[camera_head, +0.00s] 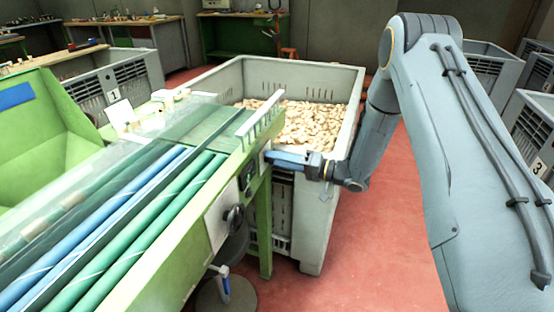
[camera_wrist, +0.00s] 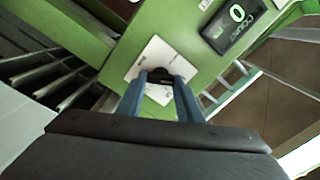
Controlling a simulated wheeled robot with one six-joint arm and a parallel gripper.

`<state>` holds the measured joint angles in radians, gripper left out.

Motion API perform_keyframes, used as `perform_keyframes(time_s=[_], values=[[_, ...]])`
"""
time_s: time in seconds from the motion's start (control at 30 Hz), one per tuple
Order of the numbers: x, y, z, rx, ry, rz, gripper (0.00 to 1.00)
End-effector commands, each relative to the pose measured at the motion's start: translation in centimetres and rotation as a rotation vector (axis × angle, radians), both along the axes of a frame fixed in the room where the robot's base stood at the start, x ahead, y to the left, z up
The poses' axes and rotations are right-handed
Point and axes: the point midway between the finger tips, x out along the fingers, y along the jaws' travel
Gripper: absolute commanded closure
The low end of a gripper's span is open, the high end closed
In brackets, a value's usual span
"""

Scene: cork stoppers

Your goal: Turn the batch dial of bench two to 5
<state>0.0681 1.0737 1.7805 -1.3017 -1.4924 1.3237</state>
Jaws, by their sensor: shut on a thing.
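The batch dial is a small dark knob (camera_wrist: 160,74) on a white plate (camera_wrist: 148,54) fixed to the green bench (camera_wrist: 185,42). In the wrist view, my gripper (camera_wrist: 161,80) has its two blue fingers shut on the knob, one on each side. The plate's scale marks are too small to read, so the dial's setting cannot be told. A black counter box (camera_wrist: 234,27) beside the plate shows a 0. In the head view, my gripper (camera_head: 272,156) meets the right end of the green bench (camera_head: 262,212), and its fingers hide the dial.
A grey crate full of corks (camera_head: 342,165) stands close behind my gripper. Other crates stand at the right (camera_head: 536,130) and back left (camera_head: 140,68). Red floor (camera_head: 350,270) is clear in front.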

Motion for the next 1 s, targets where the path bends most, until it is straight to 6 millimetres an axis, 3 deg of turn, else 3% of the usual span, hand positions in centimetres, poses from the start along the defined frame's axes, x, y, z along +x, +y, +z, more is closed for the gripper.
perform_keyframes(time_s=[0.33, 0.37, 0.47, 0.77, 1.0], values=[[0.0, 0.0, 0.0, 0.000, 0.001, -0.001, 0.90], [0.0, 0.0, 0.0, 0.000, 0.001, -0.001, 0.64], [0.0, 0.0, 0.0, 0.000, 0.001, -0.001, 0.48], [0.0, -0.1, 0.0, 0.000, 0.001, -0.001, 0.48], [-0.9, -2.8, -0.1, 0.000, 0.000, -0.004, 0.48]])
